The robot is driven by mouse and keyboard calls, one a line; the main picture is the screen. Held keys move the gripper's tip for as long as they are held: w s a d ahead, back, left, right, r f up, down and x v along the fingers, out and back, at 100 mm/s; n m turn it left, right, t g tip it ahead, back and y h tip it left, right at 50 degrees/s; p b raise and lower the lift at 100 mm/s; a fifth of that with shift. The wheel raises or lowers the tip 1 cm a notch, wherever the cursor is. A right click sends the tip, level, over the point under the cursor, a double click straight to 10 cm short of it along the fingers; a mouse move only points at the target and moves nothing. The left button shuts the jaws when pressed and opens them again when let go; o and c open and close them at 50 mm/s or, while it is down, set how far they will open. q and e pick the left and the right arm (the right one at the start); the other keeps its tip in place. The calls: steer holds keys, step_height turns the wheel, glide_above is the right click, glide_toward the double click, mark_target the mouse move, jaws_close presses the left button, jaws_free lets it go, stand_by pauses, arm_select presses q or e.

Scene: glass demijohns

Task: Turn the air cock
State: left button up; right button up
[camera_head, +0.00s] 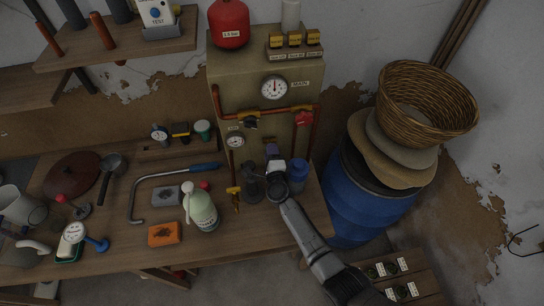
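A beige panel (228,75) stands at the back of the bench with copper pipes on it. A black-handled cock (250,123) sits on the left of the cross pipe, and a red-handled cock (303,118) on the right. A small label is beside the left pipe, too small to read, so I cannot tell which cock is the air one. A brass fitting (234,190) is low on the left pipe. My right gripper (273,163) is in front of the panel's lower part, below both handles and apart from them. Its fingers are too small and dark to judge. My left gripper is out of view.
A large gauge (274,87) marked MAIN is above the pipes, a smaller gauge (235,142) below left. A blue barrel (362,200) stands right of the bench.

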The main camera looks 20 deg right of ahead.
steer(key=s+a+p, duration=0.1)
steer(key=s+a, duration=0.1)
steer(key=s, duration=1.1)
steer(key=shift+s+a+p, duration=0.25)
steer(key=shift+s+p, duration=0.05)
steer(key=shift+p, duration=0.05)
